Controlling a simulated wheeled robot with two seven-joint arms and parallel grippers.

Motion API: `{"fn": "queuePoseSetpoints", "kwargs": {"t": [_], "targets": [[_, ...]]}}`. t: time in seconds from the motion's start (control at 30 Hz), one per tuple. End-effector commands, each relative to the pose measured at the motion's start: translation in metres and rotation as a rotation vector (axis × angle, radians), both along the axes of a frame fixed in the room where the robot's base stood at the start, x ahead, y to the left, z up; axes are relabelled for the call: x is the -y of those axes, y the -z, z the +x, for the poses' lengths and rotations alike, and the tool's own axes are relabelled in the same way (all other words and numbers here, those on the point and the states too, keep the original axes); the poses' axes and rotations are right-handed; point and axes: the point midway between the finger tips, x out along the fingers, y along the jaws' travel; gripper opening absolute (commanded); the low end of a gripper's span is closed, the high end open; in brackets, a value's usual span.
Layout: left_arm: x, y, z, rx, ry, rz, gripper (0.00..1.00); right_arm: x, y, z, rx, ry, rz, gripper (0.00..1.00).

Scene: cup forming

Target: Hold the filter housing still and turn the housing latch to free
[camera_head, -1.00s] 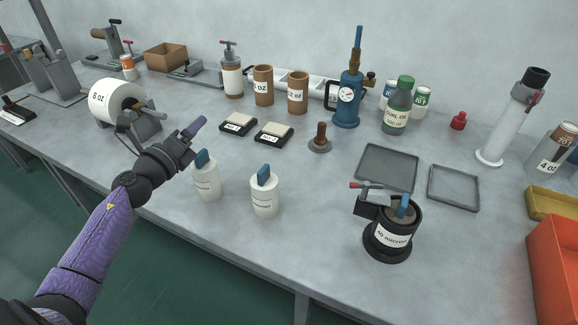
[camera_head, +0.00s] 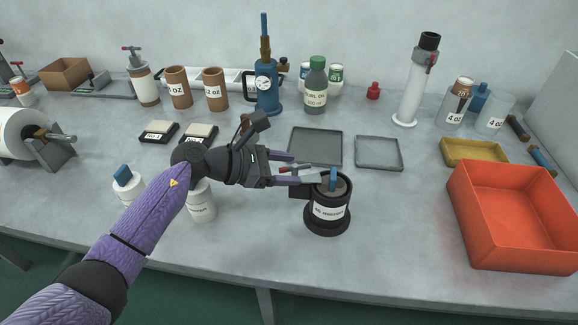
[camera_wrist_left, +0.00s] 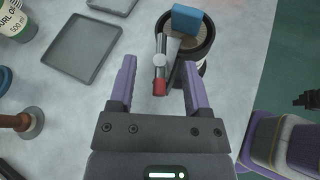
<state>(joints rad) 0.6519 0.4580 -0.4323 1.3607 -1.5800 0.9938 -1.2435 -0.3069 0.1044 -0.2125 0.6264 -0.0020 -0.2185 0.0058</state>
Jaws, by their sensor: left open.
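The filter housing (camera_head: 328,214) is a black cup labelled in microns, upright near the front of the table, with a blue tab (camera_head: 333,179) standing in it. It also shows at the top of the left wrist view (camera_wrist_left: 203,52). Its latch (camera_wrist_left: 160,62) is a grey lever with a red end, pointing toward my left gripper. My left gripper (camera_wrist_left: 158,78) is open, with the lever's red end between its fingers and no clear contact. In the head view the left gripper (camera_head: 300,173) reaches the housing's left side.
White containers (camera_head: 201,207) with blue tabs stand under my left forearm. Two grey trays (camera_head: 378,153) lie behind the housing. An orange bin (camera_head: 515,250) stands to the right, with a yellow tray (camera_head: 474,152) behind it. The table between housing and bin is clear.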

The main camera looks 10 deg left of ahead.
Motion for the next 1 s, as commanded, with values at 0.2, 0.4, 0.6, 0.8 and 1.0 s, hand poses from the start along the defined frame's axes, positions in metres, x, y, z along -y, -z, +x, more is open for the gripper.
{"fn": "queuePoseSetpoints", "kwargs": {"t": [0.2, 0.4, 0.6, 0.8, 1.0], "targets": [[0.0124, 0.0052, 0.0061, 0.001, 0.0, 0.0, 0.62, -0.0001, 0.0, 0.0, 0.0, 0.0, 0.0, 0.0], [0.0123, 0.0054, 0.0061, 0.0, -0.001, 0.0, 0.6, -0.0001, 0.0, 0.0, 0.0, 0.0, 0.0, 0.0], [0.0121, 0.0054, 0.0059, 0.0, -0.001, 0.0, 0.18, 0.0, 0.0, 0.0, 0.0, 0.0, 0.0, 0.0], [0.012, 0.0053, 0.006, 0.0, -0.001, 0.0, 0.0, 0.0, 0.0, 0.0, 0.0, 0.0, 0.0, 0.0], [0.0119, 0.0054, 0.006, 0.0, -0.001, 0.0, 0.0, 0.0, 0.0, 0.0, 0.0, 0.0, 0.0, 0.0]]}}
